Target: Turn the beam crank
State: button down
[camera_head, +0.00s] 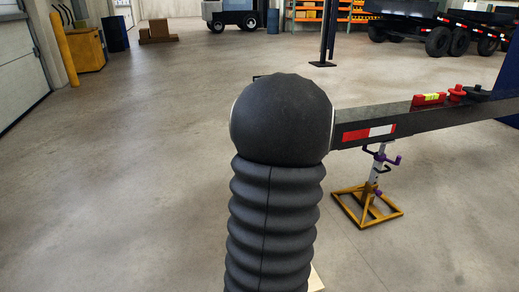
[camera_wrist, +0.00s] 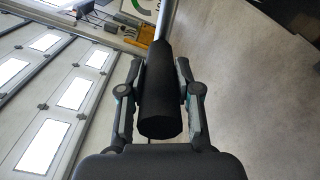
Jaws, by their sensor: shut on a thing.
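In the wrist view my gripper (camera_wrist: 160,70) is shut on a black cylindrical grip (camera_wrist: 161,115). One finger lies on each side of it. A pale metal rod (camera_wrist: 165,22) runs from the far end of the grip toward the top of the picture. I take this to be the beam crank's handle; how it joins the beam is not visible. In the head view my arm fills the middle and hides the gripper and the grip. The dark beam (camera_head: 400,118) runs right from behind my arm, with a red and white strip (camera_head: 369,132).
A yellow-based stand (camera_head: 368,206) with purple handles stands under the beam. Red items (camera_head: 430,99) rest on the beam. A yellow post (camera_head: 64,49), a yellow cabinet (camera_head: 85,48) and a wheeled trailer (camera_head: 420,28) are farther off. The floor at left is clear.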

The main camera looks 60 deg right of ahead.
jog(key=shift+s+d+r, duration=0.15)
jog(key=shift+r, duration=0.1)
jog(key=c, duration=1.2)
grip_release()
jog(key=o, duration=0.4)
jog(key=shift+s, duration=0.15)
jog(key=shift+f, duration=0.1)
jog(key=shift+w, duration=0.2)
jog(key=shift+a, duration=0.2)
jog(key=v, duration=1.2)
jog(key=shift+d, duration=0.15)
jog(key=shift+s, duration=0.1)
